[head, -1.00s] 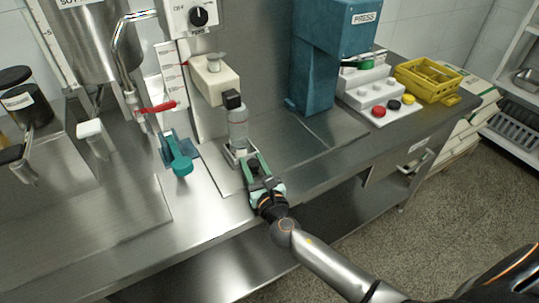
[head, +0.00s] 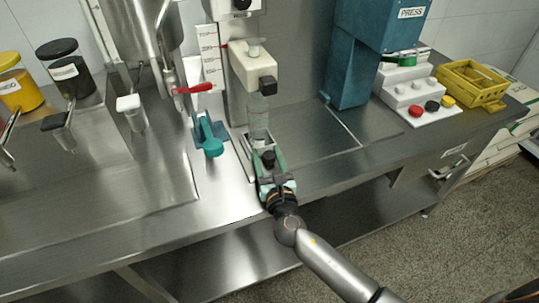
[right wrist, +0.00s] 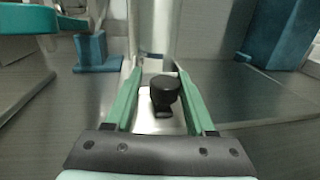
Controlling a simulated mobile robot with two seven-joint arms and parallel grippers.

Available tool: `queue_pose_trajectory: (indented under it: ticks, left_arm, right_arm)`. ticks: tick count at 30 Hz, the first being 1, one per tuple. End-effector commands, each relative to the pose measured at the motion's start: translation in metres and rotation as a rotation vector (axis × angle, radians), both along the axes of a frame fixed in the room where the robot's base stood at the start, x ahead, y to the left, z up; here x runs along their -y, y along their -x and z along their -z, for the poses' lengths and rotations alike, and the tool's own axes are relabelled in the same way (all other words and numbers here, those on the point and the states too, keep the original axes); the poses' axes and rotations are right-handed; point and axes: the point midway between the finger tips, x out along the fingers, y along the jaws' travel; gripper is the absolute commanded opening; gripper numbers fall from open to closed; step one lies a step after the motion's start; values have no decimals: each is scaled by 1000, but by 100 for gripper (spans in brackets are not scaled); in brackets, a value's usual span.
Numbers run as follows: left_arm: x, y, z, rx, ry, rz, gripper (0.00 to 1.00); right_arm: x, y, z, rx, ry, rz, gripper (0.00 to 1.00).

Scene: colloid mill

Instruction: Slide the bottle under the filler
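A clear bottle (head: 258,121) stands upright at the filler, below its cream head (head: 252,69) with a black block (head: 267,87) at the front. The bottle's top is partly hidden by this head. A black knob (right wrist: 165,90) on a pale plate sits between the fingers. My left gripper is out of view.
A teal lever (head: 211,143) stands left of the filler, and a red-handled tap (head: 193,89) is behind it. The blue press (head: 368,60), a button box (head: 417,95) and a yellow crate (head: 475,84) stand to the right. The steel worktop between filler and press is clear.

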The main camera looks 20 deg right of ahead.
Motion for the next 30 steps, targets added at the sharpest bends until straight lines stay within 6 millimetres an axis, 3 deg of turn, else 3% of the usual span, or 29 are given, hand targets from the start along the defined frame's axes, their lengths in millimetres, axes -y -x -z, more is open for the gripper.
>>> queue_pose_trajectory:
  ticks: [17, 30]
  left_arm:
    - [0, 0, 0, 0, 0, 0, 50]
    - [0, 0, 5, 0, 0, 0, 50]
  right_arm:
    - [0, 8, 2, -2, 2, 0, 54]
    - [-7, 91, 3, -3, 1, -1, 54]
